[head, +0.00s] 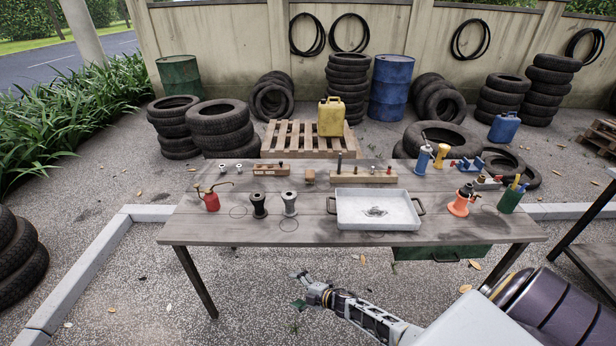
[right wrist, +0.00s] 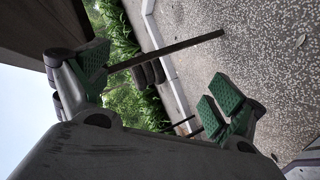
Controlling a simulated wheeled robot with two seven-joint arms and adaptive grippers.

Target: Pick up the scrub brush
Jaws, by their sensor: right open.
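I cannot clearly make out the scrub brush. A small brown block (head: 309,177) near the table's back middle may be it, but it is too small to tell. My right gripper (head: 300,289) is in front of the table's front edge, over the gravel, apart from everything on the table. In the right wrist view, its green-padded fingers (right wrist: 163,85) are spread wide with nothing between them. My left gripper is not in view.
The wooden table (head: 200,232) holds a metal tray (head: 378,226), a red oil can (head: 211,201), two spools, a wooden peg rack (head: 362,178), an orange tool (head: 461,204) and a green cup (head: 511,199). The front left tabletop is clear. A table leg (right wrist: 165,56) shows near the gripper.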

